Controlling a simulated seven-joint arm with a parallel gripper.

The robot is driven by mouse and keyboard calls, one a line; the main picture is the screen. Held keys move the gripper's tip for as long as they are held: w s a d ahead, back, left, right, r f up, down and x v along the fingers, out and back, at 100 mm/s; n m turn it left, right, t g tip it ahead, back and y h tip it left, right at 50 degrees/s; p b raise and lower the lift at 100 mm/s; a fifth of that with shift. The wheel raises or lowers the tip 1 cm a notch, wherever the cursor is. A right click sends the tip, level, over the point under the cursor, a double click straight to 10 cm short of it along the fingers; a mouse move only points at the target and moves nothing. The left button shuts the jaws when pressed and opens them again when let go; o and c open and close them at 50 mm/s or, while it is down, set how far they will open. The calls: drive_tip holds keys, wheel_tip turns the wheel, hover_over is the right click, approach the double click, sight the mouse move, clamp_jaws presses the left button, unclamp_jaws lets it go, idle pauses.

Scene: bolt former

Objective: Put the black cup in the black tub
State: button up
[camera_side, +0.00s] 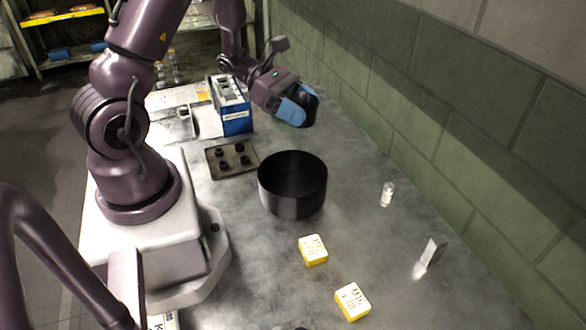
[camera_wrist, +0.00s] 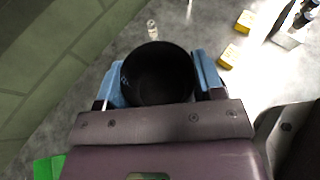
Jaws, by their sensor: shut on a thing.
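The black cup (camera_side: 311,108) is held between the blue fingers of my gripper (camera_side: 298,108), above the far part of the table, partly hidden by a finger in the side view. In the wrist view the cup (camera_wrist: 158,74) shows its dark round mouth, with a blue finger on each side. The black tub (camera_side: 292,200) is a wide round open vessel standing on the table, nearer the side camera than the cup. No contents show in its dark inside. I cannot make out the tub in the wrist view.
A blue-and-white box (camera_side: 236,118) and a dark tray with several black knobs (camera_side: 231,160) stand left of the tub. Two yellow blocks (camera_side: 313,250) (camera_side: 352,301), a small clear vial (camera_side: 387,194) and a small upright card (camera_side: 432,252) stand in front and right. A green wall (camera_side: 400,110) borders the table.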

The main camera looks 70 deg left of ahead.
wheel_tip(320, 180, down, 4)
drive_tip(key=shift+s+d+r, duration=0.15)
drive_tip(key=shift+r, duration=0.05)
drive_tip(key=shift+f, duration=2.2)
drive_tip(key=shift+f, duration=0.6)
drive_tip(key=o, duration=0.9)
